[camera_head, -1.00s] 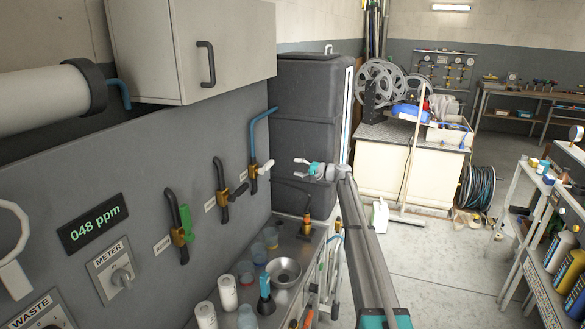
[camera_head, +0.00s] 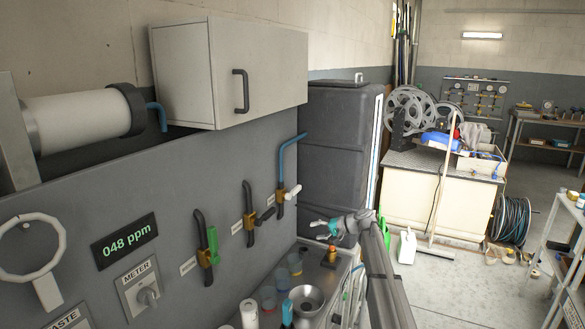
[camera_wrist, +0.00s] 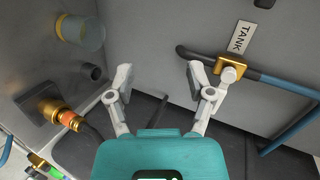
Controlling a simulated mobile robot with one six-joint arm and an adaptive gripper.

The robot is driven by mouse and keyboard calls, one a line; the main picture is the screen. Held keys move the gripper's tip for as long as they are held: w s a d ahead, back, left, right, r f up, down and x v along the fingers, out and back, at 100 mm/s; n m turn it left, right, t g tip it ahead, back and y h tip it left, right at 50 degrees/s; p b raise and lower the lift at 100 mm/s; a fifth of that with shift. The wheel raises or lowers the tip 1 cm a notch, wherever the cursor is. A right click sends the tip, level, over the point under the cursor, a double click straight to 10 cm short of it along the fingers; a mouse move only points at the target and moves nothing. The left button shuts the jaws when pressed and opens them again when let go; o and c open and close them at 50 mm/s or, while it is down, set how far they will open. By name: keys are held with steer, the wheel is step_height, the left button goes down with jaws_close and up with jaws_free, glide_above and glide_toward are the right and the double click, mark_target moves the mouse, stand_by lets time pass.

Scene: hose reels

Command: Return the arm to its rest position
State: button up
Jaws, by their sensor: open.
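My gripper (camera_head: 320,226) is open and empty, held out at the end of my arm just above the far end of the counter. In the wrist view its two fingers (camera_wrist: 160,80) are spread apart with nothing between them. The nearest valve on the panel is the one with a white handle (camera_head: 293,191) and a blue pipe (camera_head: 284,157). In the wrist view this valve (camera_wrist: 230,72) is by the TANK label (camera_wrist: 240,38), behind the right finger and apart from it as far as I can tell.
The counter (camera_head: 336,300) holds a metal bowl (camera_head: 306,300), several cups and an orange-topped fitting (camera_head: 331,252). A wall cabinet (camera_head: 230,75) hangs above the panel. A dark tall cabinet (camera_head: 340,150) stands behind. The floor (camera_head: 450,285) to the right is mostly clear.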

steer(key=s+d+f+n+g+h, duration=0.1)
steer(key=s+d+f+h, duration=0.1)
steer(key=s, duration=1.2)
steer(key=s+d+f+n+g+h, duration=0.1)
steer(key=s+f+h, duration=0.4)
steer(key=s, duration=0.9)
steer(key=s+d+f+n+g+h, duration=0.1)
steer(key=s+d+f+h, duration=0.3)
steer(key=s, duration=1)
steer(key=shift+d+g+h, duration=0.15)
steer(key=shift+g+h, duration=0.55)
steer(key=shift+g, duration=0.2)
steer(key=shift+c, duration=0.8)
